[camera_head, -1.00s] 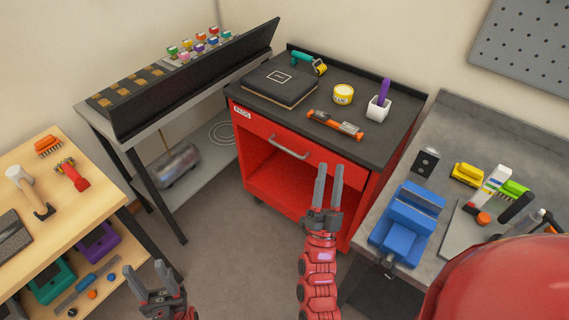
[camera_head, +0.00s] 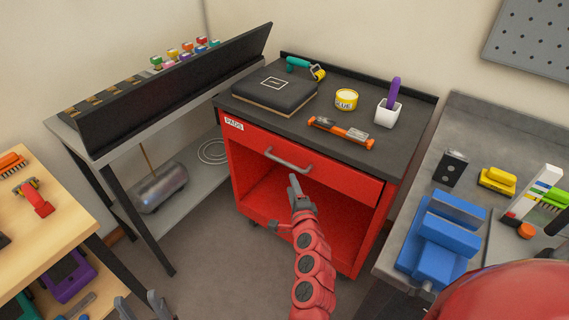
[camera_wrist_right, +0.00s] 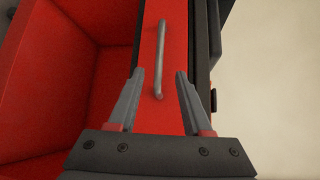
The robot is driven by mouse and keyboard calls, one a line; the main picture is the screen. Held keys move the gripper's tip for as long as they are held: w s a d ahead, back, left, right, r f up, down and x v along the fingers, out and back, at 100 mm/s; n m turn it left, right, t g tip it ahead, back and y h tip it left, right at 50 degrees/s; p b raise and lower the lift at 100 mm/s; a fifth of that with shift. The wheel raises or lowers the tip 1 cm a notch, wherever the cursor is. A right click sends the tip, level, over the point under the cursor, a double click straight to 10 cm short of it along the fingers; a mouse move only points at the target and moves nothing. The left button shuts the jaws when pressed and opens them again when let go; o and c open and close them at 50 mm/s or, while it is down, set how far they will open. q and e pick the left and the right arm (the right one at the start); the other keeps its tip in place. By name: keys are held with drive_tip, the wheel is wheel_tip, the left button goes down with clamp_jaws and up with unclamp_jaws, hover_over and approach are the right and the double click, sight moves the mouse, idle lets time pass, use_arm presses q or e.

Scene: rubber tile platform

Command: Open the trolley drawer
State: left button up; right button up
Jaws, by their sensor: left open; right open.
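The red trolley (camera_head: 238,185) stands in the middle of the head view, with a closed drawer (camera_head: 340,182) under its dark top. A grey bar handle (camera_head: 288,161) is fixed to the drawer front. It also shows in the right wrist view (camera_wrist_right: 160,55), running lengthwise ahead of my fingers. My right gripper (camera_head: 295,185) is just below the handle in the head view, open and empty. In the wrist view its fingers (camera_wrist_right: 157,80) are spread to either side of the handle's near end, apparently short of it. My left gripper (camera_head: 142,300) is open and empty at the bottom edge, far from the trolley.
The trolley top holds a black case (camera_head: 275,92), a glue tin (camera_head: 346,99), an orange level (camera_head: 342,131) and a white cup (camera_head: 389,112). A blue vise (camera_head: 440,240) is on the right bench. A wooden table (camera_head: 60,220) is at left. The trolley's lower compartment is open.

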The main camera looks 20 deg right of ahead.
sight(284, 161)
drive_tip(key=w, duration=0.4)
drive_tip(key=w+d+f, duration=0.1)
drive_tip(key=w, duration=0.7)
drive_tip(key=shift+w+d+f+p, duration=0.25)
drive_tip(key=shift+w+f+p, duration=0.05)
drive_tip(key=shift+w+f, duration=0.1)
clamp_jaws()
idle(0.9)
